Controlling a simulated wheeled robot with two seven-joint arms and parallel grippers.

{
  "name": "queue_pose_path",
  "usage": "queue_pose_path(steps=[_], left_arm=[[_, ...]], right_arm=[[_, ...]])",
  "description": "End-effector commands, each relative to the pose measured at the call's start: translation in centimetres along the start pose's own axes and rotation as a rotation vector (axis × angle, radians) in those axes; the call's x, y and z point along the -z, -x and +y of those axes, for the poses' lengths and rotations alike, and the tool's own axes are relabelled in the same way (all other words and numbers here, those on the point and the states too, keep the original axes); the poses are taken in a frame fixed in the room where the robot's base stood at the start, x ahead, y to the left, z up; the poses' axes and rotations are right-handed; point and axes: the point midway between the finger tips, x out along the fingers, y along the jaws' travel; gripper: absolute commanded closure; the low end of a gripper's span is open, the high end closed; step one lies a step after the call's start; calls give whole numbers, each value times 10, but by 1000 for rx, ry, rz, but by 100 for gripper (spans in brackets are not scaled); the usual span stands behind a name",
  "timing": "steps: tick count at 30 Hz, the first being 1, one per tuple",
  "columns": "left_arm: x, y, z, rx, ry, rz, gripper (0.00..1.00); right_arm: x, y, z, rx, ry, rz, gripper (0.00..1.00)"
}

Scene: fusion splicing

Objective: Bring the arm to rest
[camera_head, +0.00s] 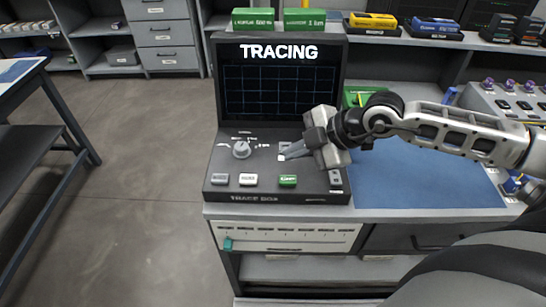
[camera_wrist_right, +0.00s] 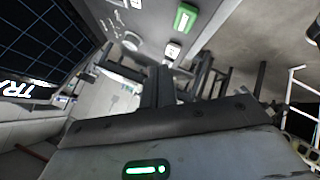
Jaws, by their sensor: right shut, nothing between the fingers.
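My right gripper (camera_head: 284,154) reaches in from the right and hangs over the control panel of the trace box (camera_head: 225,165). Its fingers (camera_wrist_right: 160,85) are shut with nothing between them. Whether the fingertips touch the panel, I cannot tell. The trace box has a raised screen (camera_head: 280,90) that reads TRACING over an empty grid. A grey knob (camera_head: 241,149), a green button (camera_head: 288,181) and pale buttons (camera_head: 248,180) sit on the panel. The green button also shows in the right wrist view (camera_wrist_right: 185,18). My left gripper is not in view.
A blue mat (camera_head: 420,190) covers the bench right of the trace box, under my right arm. Green boxes (camera_head: 253,20) stand on the shelf behind the screen. A rack of instruments (camera_head: 515,105) is at the right. Open floor (camera_head: 130,180) lies at the left.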

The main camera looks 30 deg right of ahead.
Motion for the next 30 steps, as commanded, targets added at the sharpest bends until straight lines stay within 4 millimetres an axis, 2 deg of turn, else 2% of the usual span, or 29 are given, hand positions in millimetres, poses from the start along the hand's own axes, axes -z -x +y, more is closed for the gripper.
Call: queue_pose_path(steps=[7, 11, 13, 16, 18, 20, 23, 25, 27, 30], left_arm=[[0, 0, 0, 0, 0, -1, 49], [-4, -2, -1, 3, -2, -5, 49], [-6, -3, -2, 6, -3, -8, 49], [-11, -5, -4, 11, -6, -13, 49], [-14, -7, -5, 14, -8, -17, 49], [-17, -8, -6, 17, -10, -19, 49], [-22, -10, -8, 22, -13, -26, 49], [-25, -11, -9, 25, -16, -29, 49], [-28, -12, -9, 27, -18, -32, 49], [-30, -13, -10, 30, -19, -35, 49]], right_arm=[[4, -3, -4, 2, -7, 28, 100], [34, -18, -23, -12, -53, 213, 100], [58, -27, -33, -69, -115, 367, 100], [80, -35, -37, -236, -262, 535, 100], [77, -40, -39, -374, -391, 566, 100], [64, -48, -46, -478, -519, 532, 100], [35, -68, -77, -578, -730, 385, 100], [18, -83, -111, -577, -860, 254, 100], [9, -97, -147, -533, -962, 142, 100], [8, -110, -188, -451, -1050, 43, 100]])
